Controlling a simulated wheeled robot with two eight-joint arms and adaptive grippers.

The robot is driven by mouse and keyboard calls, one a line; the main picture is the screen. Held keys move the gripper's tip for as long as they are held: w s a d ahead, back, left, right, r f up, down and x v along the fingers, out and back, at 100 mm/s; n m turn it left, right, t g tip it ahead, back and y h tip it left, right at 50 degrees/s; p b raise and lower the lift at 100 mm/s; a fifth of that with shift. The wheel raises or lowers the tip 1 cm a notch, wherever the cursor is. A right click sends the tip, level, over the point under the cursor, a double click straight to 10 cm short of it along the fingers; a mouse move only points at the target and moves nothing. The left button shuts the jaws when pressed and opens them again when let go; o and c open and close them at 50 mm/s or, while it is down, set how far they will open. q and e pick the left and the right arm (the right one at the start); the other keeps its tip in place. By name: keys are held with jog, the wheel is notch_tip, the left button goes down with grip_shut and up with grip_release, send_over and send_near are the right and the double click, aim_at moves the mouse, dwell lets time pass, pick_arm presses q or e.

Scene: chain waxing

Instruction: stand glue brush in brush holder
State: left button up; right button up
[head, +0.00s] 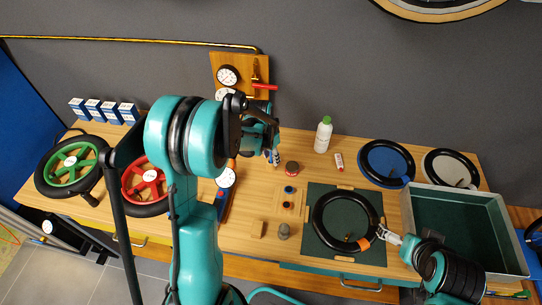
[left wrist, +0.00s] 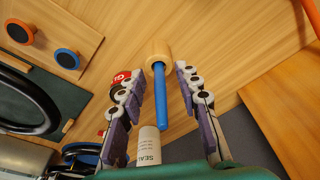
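The glue brush shows as a blue handle (left wrist: 161,95) in the left wrist view. Its far end is at a round wooden brush holder (left wrist: 157,54), and it appears to stand in the holder's hole. My left gripper (left wrist: 162,88) is open, its two fingers on either side of the handle with a visible gap on each side. In the head view my left gripper (head: 273,157) is over the back middle of the table and hides the brush and holder. My right gripper (head: 390,236) is at the right edge of the black ring; its finger opening is unclear.
A dark green mat (head: 318,192) carries the black ring (head: 319,222). Wheels and small boxes occupy the table's left side.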

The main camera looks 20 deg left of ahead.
pick_arm(q)
notch_tip(320, 180, up, 12)
jog(key=s, duration=0.2)
jog(key=shift+a, duration=0.4)
jog(key=shift+f, duration=0.2)
dwell(0.5)
